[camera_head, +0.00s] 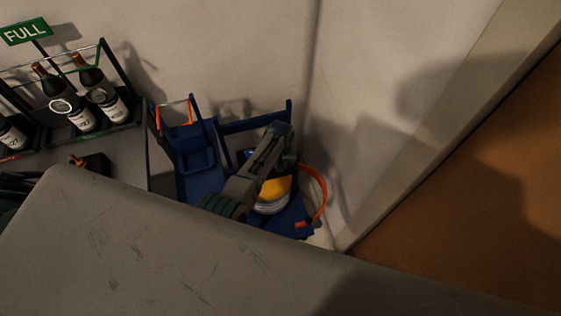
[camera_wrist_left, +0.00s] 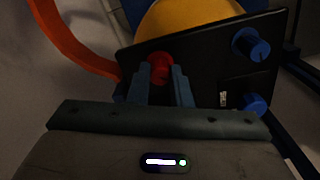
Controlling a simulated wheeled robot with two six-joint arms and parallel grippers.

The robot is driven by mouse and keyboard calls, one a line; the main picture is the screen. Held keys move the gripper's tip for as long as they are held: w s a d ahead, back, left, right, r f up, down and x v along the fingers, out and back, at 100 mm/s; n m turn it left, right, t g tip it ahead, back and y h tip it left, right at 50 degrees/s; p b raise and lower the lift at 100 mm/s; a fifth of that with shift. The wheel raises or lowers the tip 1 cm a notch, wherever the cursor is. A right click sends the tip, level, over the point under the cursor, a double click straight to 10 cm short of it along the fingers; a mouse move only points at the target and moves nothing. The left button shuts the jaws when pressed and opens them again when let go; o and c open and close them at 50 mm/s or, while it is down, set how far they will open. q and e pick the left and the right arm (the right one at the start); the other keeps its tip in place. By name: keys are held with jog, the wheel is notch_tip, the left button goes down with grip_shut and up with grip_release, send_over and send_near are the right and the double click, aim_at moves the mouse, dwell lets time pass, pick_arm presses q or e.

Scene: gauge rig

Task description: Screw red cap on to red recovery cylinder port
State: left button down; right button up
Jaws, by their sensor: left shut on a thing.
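In the left wrist view my left gripper (camera_wrist_left: 160,88) is shut on a round red cap (camera_wrist_left: 160,66), its two blue fingers on either side of it. The cap is in front of the left part of a black panel (camera_wrist_left: 205,70). I cannot tell whether the cap is seated on a port, as any port behind it is hidden. In the head view my left arm reaches over the blue rig, and its fingertips and the cap cannot be made out. My right gripper is not in view.
Two blue knobs, upper (camera_wrist_left: 250,44) and lower (camera_wrist_left: 252,103), are on the panel's right side. A yellow rounded body (camera_wrist_left: 185,20) is behind the panel. An orange hose (camera_wrist_left: 72,40) curves at left. In the head view, bottles (camera_head: 75,105) stand in racks at left beside a FULL sign (camera_head: 26,32).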

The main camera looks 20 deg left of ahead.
pick_arm(q)
jog(key=shift+m, duration=1.3)
jog(key=shift+p, duration=0.3)
jog(key=shift+s+r+m+p, duration=0.1)
jog(key=shift+m+p, duration=0.3)
jog(key=shift+m, duration=2.2)
jog(key=m+p, duration=0.1)
jog(key=m, duration=0.2)
jog(key=shift+m+p, duration=0.3)
jog(key=shift+m, duration=0.8)
